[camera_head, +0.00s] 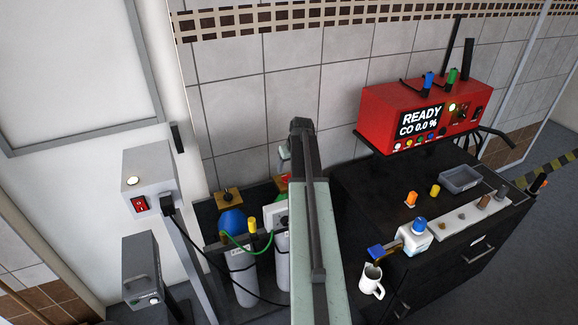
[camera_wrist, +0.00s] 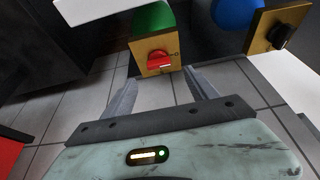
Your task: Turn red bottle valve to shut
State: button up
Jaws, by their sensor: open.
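The red bottle valve (camera_wrist: 160,60) is a small red knob on a tan square plate (camera_wrist: 149,70), on a green-topped bottle (camera_wrist: 153,17). Small pale marks show beside the knob, but I cannot read its setting surely. In the head view, a sliver of the red valve (camera_head: 284,177) shows beside my arm, which hides most of that bottle. My gripper (camera_wrist: 160,75) is open. In the wrist view its two fingers point toward the plate, one to each side, with the knob between and just beyond the tips. Nothing is between the fingers, and I see no contact.
A blue-topped bottle (camera_head: 232,220) with a dark-knobbed tan plate stands beside it. A green hose (camera_head: 236,250) and a white box (camera_head: 275,213) are close by. A black cabinet (camera_head: 350,180) stands right, under a red analyser (camera_head: 400,105). A grey post box (camera_head: 148,182) stands left.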

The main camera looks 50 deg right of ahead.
aim_at(287, 175)
jog(key=b+x, duration=0.7)
jog(key=x, duration=0.1)
jog(key=shift+d+f+b, duration=0.1)
jog(key=shift+d+b, duration=0.05)
jog(key=shift+b, duration=0.15)
jog(key=shift+c, duration=0.4)
